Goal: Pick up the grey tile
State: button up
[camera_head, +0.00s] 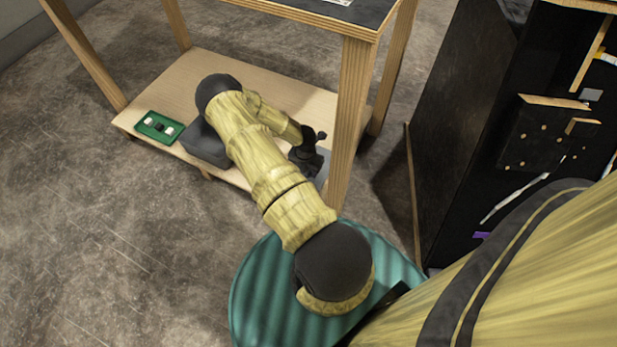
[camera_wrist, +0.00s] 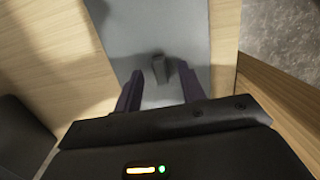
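A gap shows on each side of the block. I cannot tell how far the fingertips are above the panel. In the head view, my gripper (camera_head: 309,153) is low over the wooden shelf (camera_head: 290,95), near the table's front leg. The block cannot be made out there.
A green tray (camera_head: 146,131) with small white and dark pieces lies at the shelf's left end. A dark grey box-like shape (camera_head: 205,147) is between it and my gripper. A wooden leg (camera_head: 350,120) rises close right of my gripper. A black cabinet (camera_head: 465,130) stands farther right.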

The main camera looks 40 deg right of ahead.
aim_at(308, 172)
jog(key=shift+d+f, duration=0.1)
jog(key=shift+f, duration=0.25)
jog(key=shift+r, duration=0.1)
grip_shut()
dwell(0.3)
jog(key=shift+r+p, duration=0.6)
jog(key=r+p, duration=0.2)
jog(key=shift+s+a+r, duration=0.1)
jog(key=shift+a+r, duration=0.25)
jog(key=s+a+p, duration=0.2)
jog(key=s+a, duration=0.1)
jog(key=a, duration=0.5)
jog(key=s+a+p, duration=0.3)
jog(key=a, duration=0.5)
jog(key=shift+s+f, duration=0.25)
jog(key=shift+s, duration=0.05)
